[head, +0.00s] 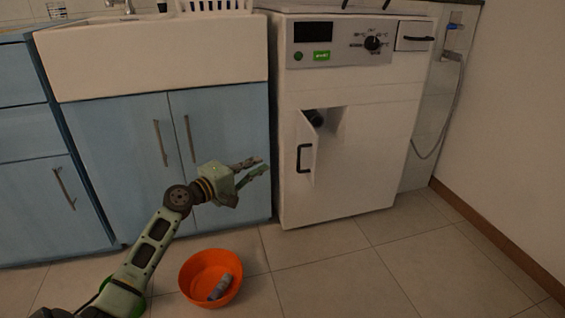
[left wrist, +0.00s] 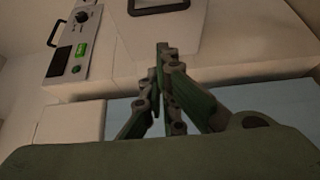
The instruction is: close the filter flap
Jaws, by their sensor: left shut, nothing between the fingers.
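The filter flap (head: 307,134) is a small white door on the front of the white machine (head: 350,190). In the head view it stands open, swung out at the left of its opening, with a black handle (head: 303,158) on it. A dark round part (head: 314,117) shows inside the opening. My left gripper (head: 262,165) is shut and empty, to the left of the flap and apart from it in the picture. In the left wrist view the fingertips (left wrist: 162,50) are together, with the flap (left wrist: 187,28) and its handle beyond them. My right gripper is not in view.
An orange bowl (head: 188,287) with a grey object (head: 220,287) in it stands on the floor. A green thing (head: 137,305) is partly hidden behind my left arm. Blue cabinets (head: 120,125) stand left of the machine. The floor before the machine is clear.

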